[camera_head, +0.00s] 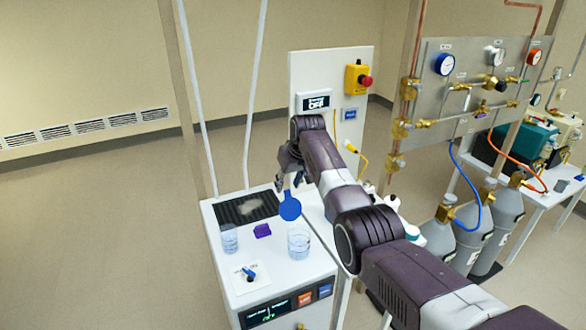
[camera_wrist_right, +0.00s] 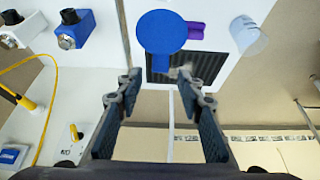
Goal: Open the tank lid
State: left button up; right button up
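A small clear tank (camera_head: 298,246) with liquid stands on the right part of the white bench unit. Its round blue lid (camera_head: 290,206) shows above the rim, tilted up at its far side. In the right wrist view the lid (camera_wrist_right: 162,32) appears as a full blue disc with a short tab and hides the tank. My right gripper (camera_head: 288,178) is above and beyond the lid. My left gripper is not in view.
A beaker (camera_head: 229,239) and a purple block (camera_head: 262,230) stand left of the tank, near a dark grille (camera_head: 246,208). A white panel (camera_head: 305,80) with a red-topped yellow button (camera_head: 358,78) rises behind. Gas bottles (camera_head: 475,235) stand right.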

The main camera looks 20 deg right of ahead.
jog(key=v, duration=0.9)
